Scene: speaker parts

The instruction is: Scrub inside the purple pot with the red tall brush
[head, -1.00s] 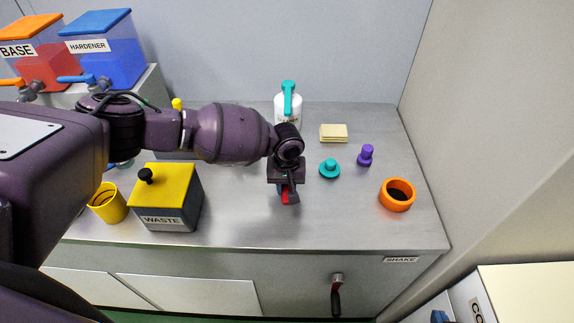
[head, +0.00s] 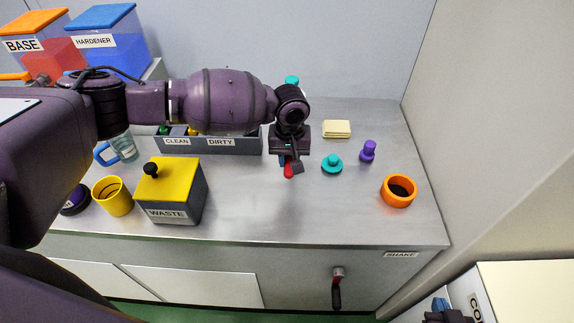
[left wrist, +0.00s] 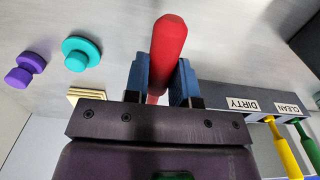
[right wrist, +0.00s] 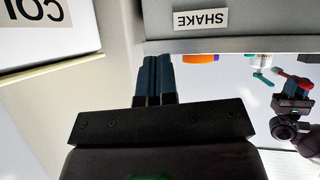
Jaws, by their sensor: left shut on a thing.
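My left gripper (head: 287,160) is shut on a red handle, the red tall brush (left wrist: 168,50), and holds it over the middle of the counter. The red end also shows in the head view (head: 288,171); its bristles are not visible. My right gripper (right wrist: 154,78) is shut and empty, low at the right, in front of the counter.
A grey tray (head: 240,145) marked CLEAN and DIRTY holds yellow and green handles. A waste box (head: 172,200), yellow cup (head: 113,198) and clear blue-handled cup (head: 124,148) stand left. A teal lid (head: 332,164), purple knob (head: 368,152) and orange pot (head: 398,192) stand right.

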